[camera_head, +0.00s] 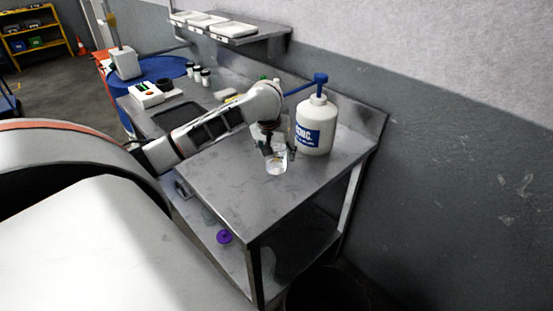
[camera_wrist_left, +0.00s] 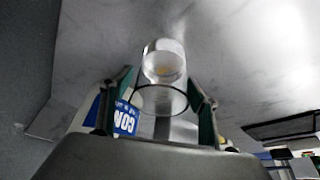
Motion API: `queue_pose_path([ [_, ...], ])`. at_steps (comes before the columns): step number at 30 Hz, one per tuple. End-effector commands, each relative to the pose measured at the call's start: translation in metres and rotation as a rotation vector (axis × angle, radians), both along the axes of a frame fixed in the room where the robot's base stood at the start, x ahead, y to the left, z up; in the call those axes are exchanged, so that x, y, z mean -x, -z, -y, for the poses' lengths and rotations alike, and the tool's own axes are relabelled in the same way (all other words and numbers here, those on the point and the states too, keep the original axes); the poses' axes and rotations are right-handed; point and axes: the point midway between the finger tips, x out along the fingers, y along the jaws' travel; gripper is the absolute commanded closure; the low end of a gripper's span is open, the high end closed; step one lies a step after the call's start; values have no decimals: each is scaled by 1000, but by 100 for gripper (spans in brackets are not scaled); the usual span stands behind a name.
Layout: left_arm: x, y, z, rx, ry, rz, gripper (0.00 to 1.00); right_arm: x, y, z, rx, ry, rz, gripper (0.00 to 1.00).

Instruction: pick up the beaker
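The clear glass beaker (camera_head: 276,164) stands upright on the grey metal table (camera_head: 235,190), in front of a large white pump bottle. My left gripper (camera_head: 280,152) reaches down over it from above. In the left wrist view the beaker (camera_wrist_left: 163,65) lies between the two fingers of the open left gripper (camera_wrist_left: 161,84), one on each side of its rim. A small gap seems to show at the fingers, but contact is hard to judge. My right gripper is not in view.
The white bottle (camera_head: 315,128) with blue pump stands close behind the beaker, near the wall. A dark tray (camera_head: 183,117) and small jars (camera_head: 201,76) are farther back. A purple item (camera_head: 224,236) is on the lower shelf. The table's front part is clear.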

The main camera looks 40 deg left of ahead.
Motion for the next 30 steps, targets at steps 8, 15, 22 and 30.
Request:
queue_pose_path([
  [8,0,-1,0,1,-1,1,83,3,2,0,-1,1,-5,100],
  [15,0,-1,0,0,0,1,83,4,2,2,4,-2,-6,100],
  [22,0,-3,5,2,2,2,83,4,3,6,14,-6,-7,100],
  [30,1,-3,26,1,3,2,83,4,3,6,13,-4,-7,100],
])
